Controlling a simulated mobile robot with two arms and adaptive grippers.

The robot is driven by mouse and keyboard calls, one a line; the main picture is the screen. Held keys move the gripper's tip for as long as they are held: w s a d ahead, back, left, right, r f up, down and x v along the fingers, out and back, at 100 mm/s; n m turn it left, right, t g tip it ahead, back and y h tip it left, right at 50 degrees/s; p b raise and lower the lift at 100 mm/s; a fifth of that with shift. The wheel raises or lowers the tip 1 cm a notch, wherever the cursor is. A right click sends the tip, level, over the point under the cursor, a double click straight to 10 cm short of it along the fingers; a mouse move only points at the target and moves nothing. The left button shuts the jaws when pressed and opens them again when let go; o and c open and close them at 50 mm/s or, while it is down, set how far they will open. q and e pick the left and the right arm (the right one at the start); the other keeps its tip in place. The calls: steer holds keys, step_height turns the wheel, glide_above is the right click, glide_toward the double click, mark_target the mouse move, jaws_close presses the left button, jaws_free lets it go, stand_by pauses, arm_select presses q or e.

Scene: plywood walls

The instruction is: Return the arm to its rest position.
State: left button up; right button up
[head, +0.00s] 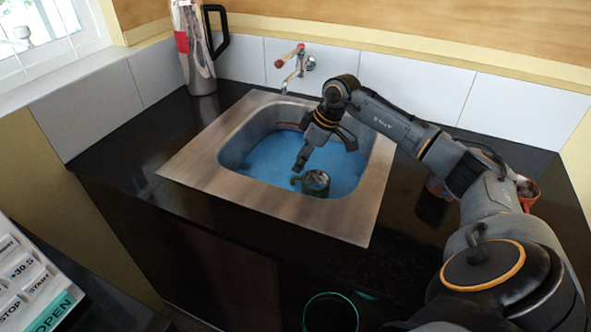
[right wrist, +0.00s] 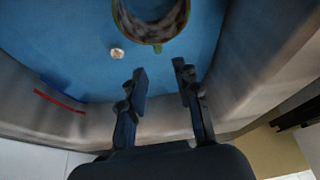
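My right arm reaches in from the right in the head view. Its gripper (head: 325,160) hangs over the sink (head: 215,145), with its fingers pointing down and apart. In the right wrist view the two fingers of the right gripper (right wrist: 160,75) are spread, with nothing between them. A green-rimmed mug (head: 317,182) rests on the blue bottom of the sink, just below and apart from the fingers. It also shows in the right wrist view (right wrist: 152,28). My left gripper is not in view.
A metal jug (head: 195,55) with a black handle stands behind the sink at the left. A tap (head: 292,75) is on the tiled back wall. An orange-red container (head: 528,190) stands behind my arm at the right. A small pale lump (right wrist: 117,53) lies in the sink.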

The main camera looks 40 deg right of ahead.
steer(key=shift+s+r, duration=0.1)
steer(key=shift+r, duration=0.2)
steer(key=shift+d, duration=0.1)
